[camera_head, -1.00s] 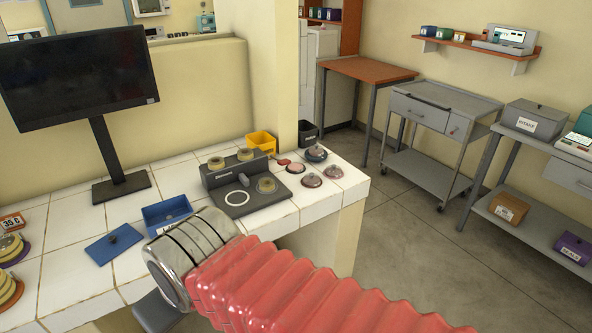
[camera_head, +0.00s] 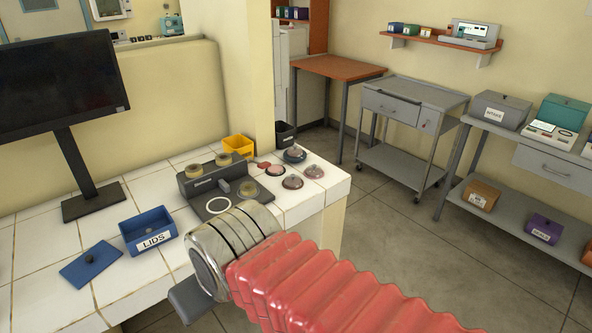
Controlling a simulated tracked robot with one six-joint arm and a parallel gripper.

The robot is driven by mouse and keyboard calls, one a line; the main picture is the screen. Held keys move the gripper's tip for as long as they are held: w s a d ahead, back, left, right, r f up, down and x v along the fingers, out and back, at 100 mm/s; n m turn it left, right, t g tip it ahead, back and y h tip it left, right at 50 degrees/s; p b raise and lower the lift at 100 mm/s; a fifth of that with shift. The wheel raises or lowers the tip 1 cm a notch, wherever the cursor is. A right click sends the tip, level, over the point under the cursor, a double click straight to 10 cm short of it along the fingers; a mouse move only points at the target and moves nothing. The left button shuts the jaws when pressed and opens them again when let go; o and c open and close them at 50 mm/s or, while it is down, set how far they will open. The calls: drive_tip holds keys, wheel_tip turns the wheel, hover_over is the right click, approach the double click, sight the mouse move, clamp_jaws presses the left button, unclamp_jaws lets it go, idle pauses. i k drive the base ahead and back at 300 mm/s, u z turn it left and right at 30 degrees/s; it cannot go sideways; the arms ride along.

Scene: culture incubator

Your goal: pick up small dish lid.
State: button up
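Several small round dishes or lids sit on the right end of the white tiled counter; which one is the small dish lid I cannot tell. Two have reddish-grey domed tops with knobs, one nearer (camera_head: 292,182) and one farther right (camera_head: 313,171). A flat pinkish disc (camera_head: 275,170) lies left of them, and a dark blue-grey domed piece (camera_head: 294,154) stands behind. My gripper (camera_head: 190,299) shows only as a grey part below the metal wrist, at the counter's front, apart from these pieces. Its fingertips are hidden, so its opening and any held thing cannot be seen.
A dark grey device (camera_head: 205,190) with yellowish round pieces stands left of the dishes. A blue box labelled LIDS (camera_head: 148,231) and a flat blue cover (camera_head: 91,264) lie farther left. A yellow bin (camera_head: 238,146) and black bin (camera_head: 285,134) stand behind. A monitor (camera_head: 60,85) stands left.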

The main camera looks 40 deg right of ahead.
sight(147, 231)
drive_tip(key=z, duration=1.2)
drive_tip(key=i, duration=0.5)
drive_tip(key=u, duration=1.05)
